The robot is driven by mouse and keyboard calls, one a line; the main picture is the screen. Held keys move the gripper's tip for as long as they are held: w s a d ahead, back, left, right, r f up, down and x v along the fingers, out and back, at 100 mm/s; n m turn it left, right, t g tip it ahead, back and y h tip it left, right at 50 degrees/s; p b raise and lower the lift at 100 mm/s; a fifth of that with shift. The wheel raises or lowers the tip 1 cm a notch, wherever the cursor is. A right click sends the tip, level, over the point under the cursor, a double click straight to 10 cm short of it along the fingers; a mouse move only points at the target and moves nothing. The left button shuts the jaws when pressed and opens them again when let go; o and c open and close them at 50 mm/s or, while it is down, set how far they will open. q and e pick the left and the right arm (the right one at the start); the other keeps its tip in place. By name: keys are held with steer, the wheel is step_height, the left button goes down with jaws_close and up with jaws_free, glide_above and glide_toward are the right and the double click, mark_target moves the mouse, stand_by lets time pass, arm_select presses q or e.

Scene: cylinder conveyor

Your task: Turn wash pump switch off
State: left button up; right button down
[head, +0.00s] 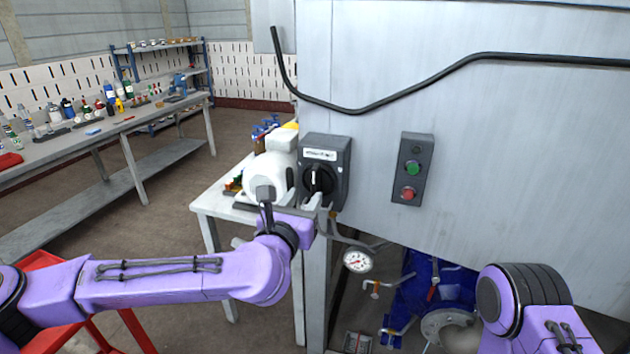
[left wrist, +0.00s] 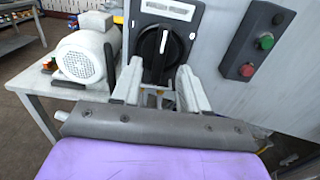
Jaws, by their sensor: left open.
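The wash pump switch is a dark grey box (head: 338,158) with a white label and a black rotary knob (head: 318,180), fixed to the grey machine panel. The knob's white mark points up, tilted slightly in the left wrist view. My left gripper (head: 308,196) is open just in front of the knob. In the left wrist view its two pale fingers (left wrist: 158,85) stand apart below the knob (left wrist: 160,50), one towards each side; I cannot tell whether they touch it. My right arm shows at the lower right, but its gripper is out of view.
A button box (head: 412,168) with green and red buttons is on the panel to the right. A white motor (head: 268,176) stands on a small table to the left. A pressure gauge (head: 358,261) and blue pump (head: 440,290) sit below. A black cable (head: 390,95) crosses above.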

mark_target(313, 185)
arm_select(q)
steer(key=p+x, duration=0.2)
steer(key=x, duration=0.5)
steer(key=shift+w+d, duration=0.15)
steer(key=shift+w, duration=0.15)
jaws_close()
